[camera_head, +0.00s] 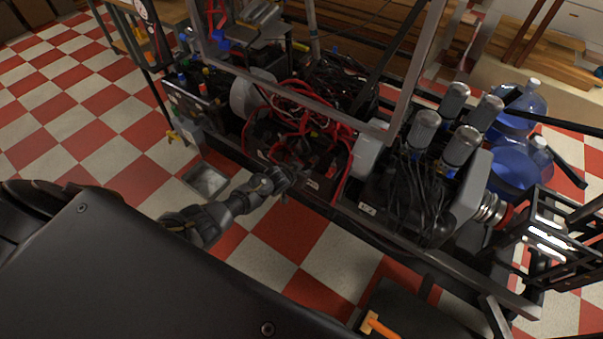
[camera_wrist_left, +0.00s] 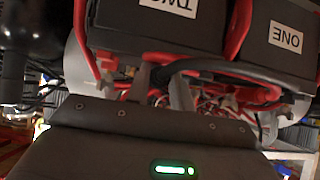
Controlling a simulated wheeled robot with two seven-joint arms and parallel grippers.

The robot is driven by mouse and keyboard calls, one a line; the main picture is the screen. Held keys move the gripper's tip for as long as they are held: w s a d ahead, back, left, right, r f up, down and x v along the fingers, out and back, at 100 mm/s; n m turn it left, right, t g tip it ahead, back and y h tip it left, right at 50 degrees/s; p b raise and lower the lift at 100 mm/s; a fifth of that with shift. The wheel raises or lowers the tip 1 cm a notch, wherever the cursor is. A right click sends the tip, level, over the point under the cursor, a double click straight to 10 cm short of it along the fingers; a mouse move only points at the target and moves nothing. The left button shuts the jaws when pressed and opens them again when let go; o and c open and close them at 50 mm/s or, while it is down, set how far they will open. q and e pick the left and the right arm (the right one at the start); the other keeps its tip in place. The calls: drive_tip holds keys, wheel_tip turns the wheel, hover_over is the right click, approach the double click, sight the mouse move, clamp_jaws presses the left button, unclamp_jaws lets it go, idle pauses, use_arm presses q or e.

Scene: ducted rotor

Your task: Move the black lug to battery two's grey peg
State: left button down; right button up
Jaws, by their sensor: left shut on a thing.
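My left gripper (camera_head: 290,174) reaches in from the left to the front of the batteries in the head view. In the left wrist view its fingers (camera_wrist_left: 163,85) are closed around the end of a thick black cable (camera_wrist_left: 225,69), where the black lug is mostly hidden. The cable runs right, toward battery one (camera_wrist_left: 290,38). Battery two (camera_wrist_left: 150,32) is beside battery one, at the left of the wrist view, which shows the labels upside down. A small grey part (camera_wrist_left: 107,61) by a red lead at battery two's corner may be its peg. My right gripper is not in view.
Looping red cables (camera_head: 300,105) crowd the batteries. A metal frame (camera_head: 400,85) rises over the rig. Grey cylinders (camera_head: 458,150) and blue water jugs (camera_head: 515,168) stand at the right. A metal tray (camera_head: 206,180) lies on the open checkered floor at the left.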

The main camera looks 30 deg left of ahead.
use_arm(q)
drive_tip(key=shift+w+d+b, duration=0.1)
drive_tip(key=shift+w+b, duration=0.3)
drive_tip(key=shift+w, duration=0.25)
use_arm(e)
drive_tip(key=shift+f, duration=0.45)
use_arm(q)
drive_tip(key=c, duration=1.1)
unclamp_jaws()
drive_tip(key=shift+c, duration=0.2)
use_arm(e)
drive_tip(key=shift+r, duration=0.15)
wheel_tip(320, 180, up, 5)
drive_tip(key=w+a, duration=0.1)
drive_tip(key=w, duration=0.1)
use_arm(q)
drive_tip(key=p+v, duration=0.4)
drive_tip(key=v, duration=0.6)
drive_tip(key=shift+s+r, duration=0.2)
drive_tip(key=shift+s, duration=0.15)
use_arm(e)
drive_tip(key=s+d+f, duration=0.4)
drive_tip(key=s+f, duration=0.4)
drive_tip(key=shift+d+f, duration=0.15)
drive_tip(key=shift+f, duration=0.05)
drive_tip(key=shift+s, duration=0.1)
